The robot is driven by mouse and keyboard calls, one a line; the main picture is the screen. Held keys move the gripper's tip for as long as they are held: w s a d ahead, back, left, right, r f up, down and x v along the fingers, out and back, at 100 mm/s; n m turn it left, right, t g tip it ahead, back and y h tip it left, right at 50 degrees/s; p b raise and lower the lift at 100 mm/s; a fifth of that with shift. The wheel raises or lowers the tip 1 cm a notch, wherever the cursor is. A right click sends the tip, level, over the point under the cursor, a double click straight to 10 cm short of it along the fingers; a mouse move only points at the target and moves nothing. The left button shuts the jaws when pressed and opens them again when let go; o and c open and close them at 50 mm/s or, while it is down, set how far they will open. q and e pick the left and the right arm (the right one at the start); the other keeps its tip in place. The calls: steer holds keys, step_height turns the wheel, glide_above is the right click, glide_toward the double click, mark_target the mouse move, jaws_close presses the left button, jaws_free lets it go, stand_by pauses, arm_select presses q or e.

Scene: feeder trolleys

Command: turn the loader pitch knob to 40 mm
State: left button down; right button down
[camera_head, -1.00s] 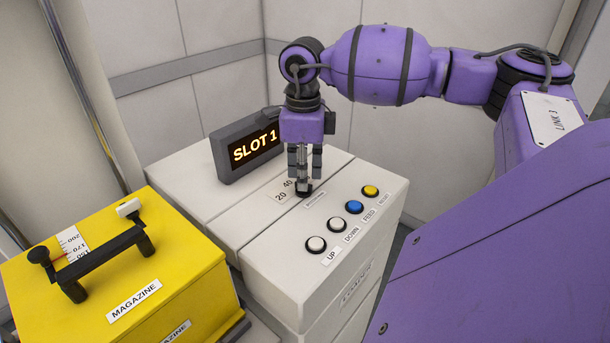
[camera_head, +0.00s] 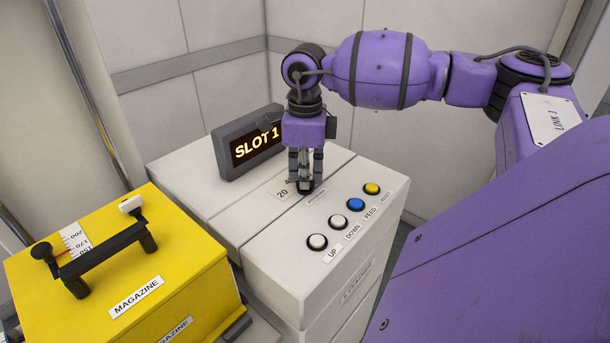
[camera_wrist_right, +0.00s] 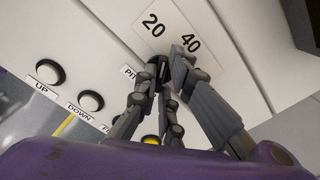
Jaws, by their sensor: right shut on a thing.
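The loader (camera_head: 345,258) is a pale cabinet with the pitch knob (camera_wrist_right: 159,66) on its top. The knob is small and black, mostly covered by my fingers in both views. A scale plate (camera_wrist_right: 168,26) beside it is marked 20 and 40. My right gripper (camera_head: 305,186) points down and is shut on the knob; its fingers (camera_wrist_right: 165,80) fill the middle of the right wrist view. I cannot tell exactly where the knob points. My left gripper is not in view.
Several buttons, including a blue one (camera_head: 355,204), line the loader's front edge near the gripper. A display (camera_head: 248,143) reading SLOT 1 stands behind. A yellow magazine (camera_head: 190,280) with a black handle (camera_head: 105,252) stands at the left.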

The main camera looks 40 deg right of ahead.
stand_by(0.9)
steer(key=c, duration=1.9)
jaws_free()
steer(key=shift+s, duration=0.1)
step_height(320, 180, up, 12)
steer(key=shift+r, duration=0.1)
